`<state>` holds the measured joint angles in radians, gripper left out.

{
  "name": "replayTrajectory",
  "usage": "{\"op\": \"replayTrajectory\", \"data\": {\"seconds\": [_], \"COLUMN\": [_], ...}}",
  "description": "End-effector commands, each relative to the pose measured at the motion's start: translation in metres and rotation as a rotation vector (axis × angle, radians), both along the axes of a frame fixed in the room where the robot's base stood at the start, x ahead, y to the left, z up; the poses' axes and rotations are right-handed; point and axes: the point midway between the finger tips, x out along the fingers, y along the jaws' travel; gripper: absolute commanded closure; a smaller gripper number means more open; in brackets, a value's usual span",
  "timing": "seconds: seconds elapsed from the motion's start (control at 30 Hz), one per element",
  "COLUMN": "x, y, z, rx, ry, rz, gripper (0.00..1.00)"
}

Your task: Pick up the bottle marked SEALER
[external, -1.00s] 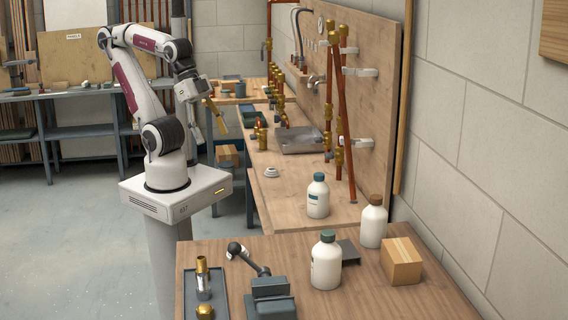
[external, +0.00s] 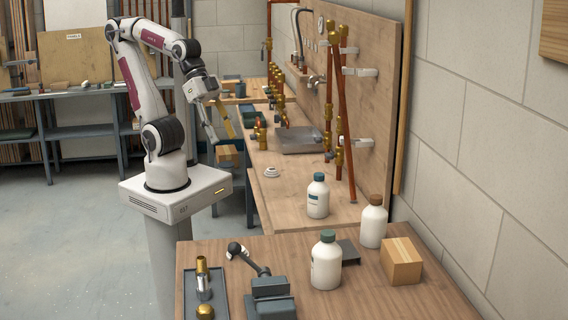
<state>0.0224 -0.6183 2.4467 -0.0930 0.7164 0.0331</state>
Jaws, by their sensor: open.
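Three white bottles show, and no lettering on them is legible, so I cannot tell which is marked SEALER. A teal-capped bottle (external: 318,199) with a small dark label stands upright on the long workbench. A green-capped bottle (external: 326,266) and a brown-capped bottle (external: 373,227) stand upright on the near table. My gripper (external: 221,139) hangs below the wrist, pointing down, open, with its jaws apart. It is left of the workbench and well away from all three bottles.
A cardboard box (external: 401,262) sits right of the near bottles. A dark vise (external: 270,294) and a tray with brass fittings (external: 219,309) are at the left of the near table. Copper pipes (external: 346,125) rise behind the teal-capped bottle. A white ring (external: 271,172) lies on the workbench.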

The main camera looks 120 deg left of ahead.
Motion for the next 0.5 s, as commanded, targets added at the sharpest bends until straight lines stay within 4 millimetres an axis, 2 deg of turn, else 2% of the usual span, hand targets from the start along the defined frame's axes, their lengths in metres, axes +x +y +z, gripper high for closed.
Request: {"op": "replayTrajectory", "data": {"seconds": [0.1, 0.5], "x": [0.031, 0.134], "y": [-0.01, -0.033], "z": [0.006, 0.025], "rx": [-0.033, -0.123], "ry": [-0.045, -0.213], "rz": [-0.004, 0.032], "gripper": [0.56, 0.56]}}
